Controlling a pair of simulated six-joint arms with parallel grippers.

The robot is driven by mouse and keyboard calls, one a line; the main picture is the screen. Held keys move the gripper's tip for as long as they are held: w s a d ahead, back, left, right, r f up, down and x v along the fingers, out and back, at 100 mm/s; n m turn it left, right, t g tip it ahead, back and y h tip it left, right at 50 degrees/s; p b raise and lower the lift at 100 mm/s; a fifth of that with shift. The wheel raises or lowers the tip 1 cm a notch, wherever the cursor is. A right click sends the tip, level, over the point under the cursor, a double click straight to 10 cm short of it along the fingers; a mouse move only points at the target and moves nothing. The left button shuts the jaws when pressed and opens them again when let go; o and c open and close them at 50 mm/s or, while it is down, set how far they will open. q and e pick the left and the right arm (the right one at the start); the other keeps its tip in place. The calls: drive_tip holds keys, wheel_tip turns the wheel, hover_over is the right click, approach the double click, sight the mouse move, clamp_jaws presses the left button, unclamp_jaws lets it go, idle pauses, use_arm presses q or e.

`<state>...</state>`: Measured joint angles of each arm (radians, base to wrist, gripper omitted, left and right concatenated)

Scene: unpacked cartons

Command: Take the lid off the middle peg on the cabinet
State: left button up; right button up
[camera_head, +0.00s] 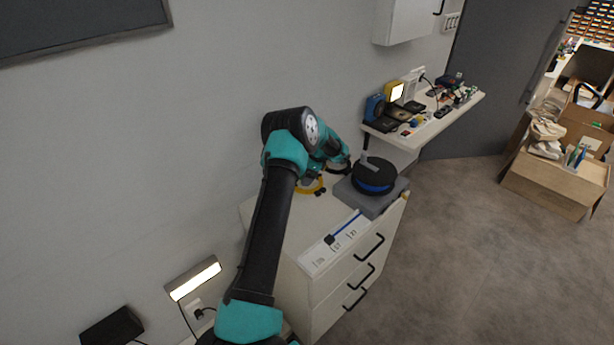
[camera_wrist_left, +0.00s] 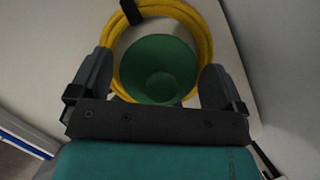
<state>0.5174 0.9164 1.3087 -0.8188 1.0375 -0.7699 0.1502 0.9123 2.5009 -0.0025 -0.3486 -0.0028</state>
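A green round lid-like piece (camera_wrist_left: 152,62) with a smaller round shape on it shows in the left wrist view, inside a yellow coil (camera_wrist_left: 206,45). My left gripper (camera_wrist_left: 156,85) is open, with a finger on either side of the green piece; I cannot tell whether either finger touches it. In the head view my left arm reaches over the white cabinet (camera_head: 290,233), and its gripper is at the wall side of the top, partly hidden by the arm. The yellow coil (camera_head: 318,187) shows there in part. No peg is clearly visible. My right gripper is not in view.
A black disc with a blue band (camera_head: 373,175) sits on a grey block (camera_head: 362,199) to the right on the cabinet. A labelled white strip with a blue stick (camera_head: 343,229) lies along its front. A cluttered shelf (camera_head: 420,130) is behind right.

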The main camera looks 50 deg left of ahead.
use_arm(q)
drive_tip(key=c, duration=0.7)
drive_tip(key=shift+r, duration=0.1)
drive_tip(key=shift+r, duration=1.4)
drive_tip(key=shift+s+d+r, duration=0.1)
drive_tip(key=shift+d+r, duration=0.05)
drive_tip(key=shift+r, duration=0.25)
drive_tip(key=s+d, duration=0.3)
drive_tip(key=d, duration=0.1)
drive_tip(key=s+d+r, duration=0.1)
drive_tip(key=s+d, duration=0.6)
drive_tip(key=shift+s+d+r, duration=0.15)
drive_tip(key=shift+s+d, duration=0.05)
drive_tip(key=shift+d, duration=0.2)
